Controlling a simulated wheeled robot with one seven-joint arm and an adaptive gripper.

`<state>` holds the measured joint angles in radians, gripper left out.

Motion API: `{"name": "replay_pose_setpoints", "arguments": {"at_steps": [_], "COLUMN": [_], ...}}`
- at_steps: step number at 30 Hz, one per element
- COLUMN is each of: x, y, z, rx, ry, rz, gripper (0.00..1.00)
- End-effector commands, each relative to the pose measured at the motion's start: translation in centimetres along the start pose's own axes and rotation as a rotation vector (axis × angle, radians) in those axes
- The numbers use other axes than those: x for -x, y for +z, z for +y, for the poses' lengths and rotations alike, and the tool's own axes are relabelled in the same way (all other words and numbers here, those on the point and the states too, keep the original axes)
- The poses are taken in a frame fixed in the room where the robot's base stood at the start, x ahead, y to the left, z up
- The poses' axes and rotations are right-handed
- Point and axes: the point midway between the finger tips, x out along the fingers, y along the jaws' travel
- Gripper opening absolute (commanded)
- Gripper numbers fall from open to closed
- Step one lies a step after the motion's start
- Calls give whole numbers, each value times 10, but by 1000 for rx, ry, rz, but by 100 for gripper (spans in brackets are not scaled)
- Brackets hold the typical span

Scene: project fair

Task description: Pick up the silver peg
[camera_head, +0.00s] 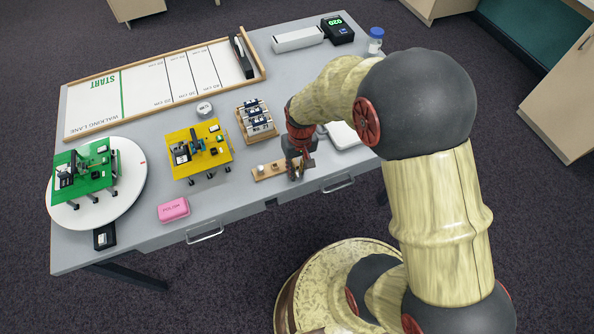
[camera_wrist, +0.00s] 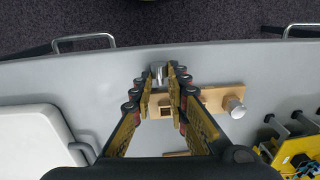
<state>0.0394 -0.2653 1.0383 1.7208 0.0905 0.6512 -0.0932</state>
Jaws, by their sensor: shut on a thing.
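The silver peg (camera_wrist: 158,70) is between the fingertips of my gripper (camera_wrist: 159,80) in the wrist view, with its round end showing past the tips. My gripper is shut on it. In the head view my gripper (camera_head: 297,171) is over the right end of a wooden board (camera_head: 280,168) near the table's front edge, and largely hides the peg there. The board also shows beneath the fingers in the wrist view (camera_wrist: 212,97). I cannot tell whether the peg is clear of the board.
A yellow model (camera_head: 199,150), pink box (camera_head: 173,209), battery rack (camera_head: 257,120) and white case (camera_head: 343,134) are nearby. A green model (camera_head: 85,170) sits on a white turntable (camera_head: 128,192).

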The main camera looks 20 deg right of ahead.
Motion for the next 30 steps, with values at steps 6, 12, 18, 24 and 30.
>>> {"name": "replay_pose_setpoints", "arguments": {"at_steps": [6, 12, 18, 24, 30], "x": [24, 61, 100, 117, 126], "y": [-1, 23, 65, 107, 132], "z": [-1, -3, -5, -6, -6], "rx": [0, 0, 0, 0, 0], "ry": [0, 0, 0, 0, 0], "rz": [2, 2, 1, 2, 1], "gripper": [0, 0, 0, 0, 0]}}
